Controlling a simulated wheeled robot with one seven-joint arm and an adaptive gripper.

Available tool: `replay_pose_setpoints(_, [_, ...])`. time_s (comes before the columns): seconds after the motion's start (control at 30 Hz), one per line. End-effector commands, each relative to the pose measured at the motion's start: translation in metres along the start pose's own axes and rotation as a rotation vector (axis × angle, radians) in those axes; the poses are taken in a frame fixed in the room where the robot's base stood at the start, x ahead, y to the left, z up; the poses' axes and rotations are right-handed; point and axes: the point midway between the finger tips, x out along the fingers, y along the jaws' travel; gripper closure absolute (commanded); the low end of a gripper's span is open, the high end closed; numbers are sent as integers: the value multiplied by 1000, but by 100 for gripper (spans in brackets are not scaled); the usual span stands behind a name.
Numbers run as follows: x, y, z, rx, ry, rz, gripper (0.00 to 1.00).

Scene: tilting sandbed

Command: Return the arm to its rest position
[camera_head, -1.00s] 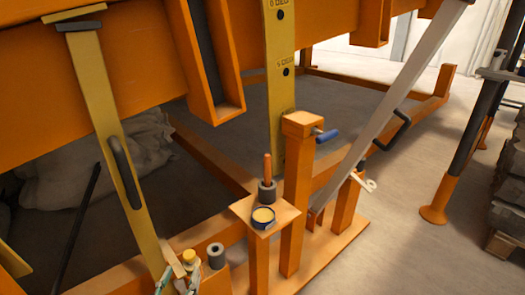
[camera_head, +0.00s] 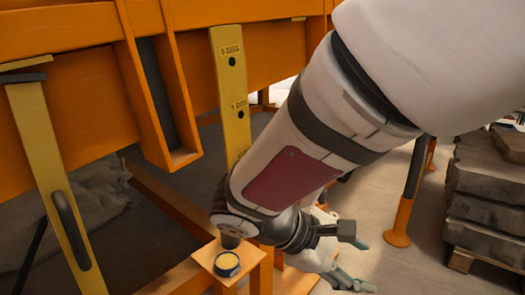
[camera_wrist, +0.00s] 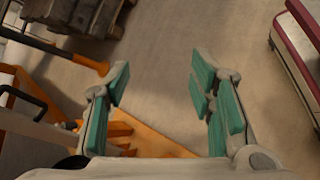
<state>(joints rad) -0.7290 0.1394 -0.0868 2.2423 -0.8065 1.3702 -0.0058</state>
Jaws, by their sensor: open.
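My arm crosses the head view from the upper right down to the middle. My gripper (camera_head: 352,262) is at its lower end, to the right of the small orange post top. In the wrist view my gripper (camera_wrist: 160,88) has its green-padded fingers spread wide apart, with bare floor between and beyond them. It holds nothing. The arm hides the orange post with the blue handle and most of the grey slanted bar.
A round tin (camera_head: 227,263) stands on the small post top (camera_head: 200,253), close to my arm. A yellow perforated bar (camera_head: 231,85) hangs behind. A yellow prop (camera_head: 55,180) stands left. Stacked slabs (camera_head: 490,190) lie right. Open floor (camera_wrist: 165,60) shows beneath my gripper.

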Motion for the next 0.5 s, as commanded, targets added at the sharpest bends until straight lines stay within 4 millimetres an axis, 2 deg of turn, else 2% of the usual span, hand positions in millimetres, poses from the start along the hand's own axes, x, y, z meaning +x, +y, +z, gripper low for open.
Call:
replay_pose_setpoints(0.03, [7, -5, 22, 69, 12, -71, 51])
replay_pose_setpoints(0.2, [19, -36, 78, 281, 56, -300, 51])
replay_pose_setpoints(0.4, [18, -82, 124, 536, 126, -540, 51])
replay_pose_setpoints(0.5, [13, -105, 138, 660, 168, -643, 51])
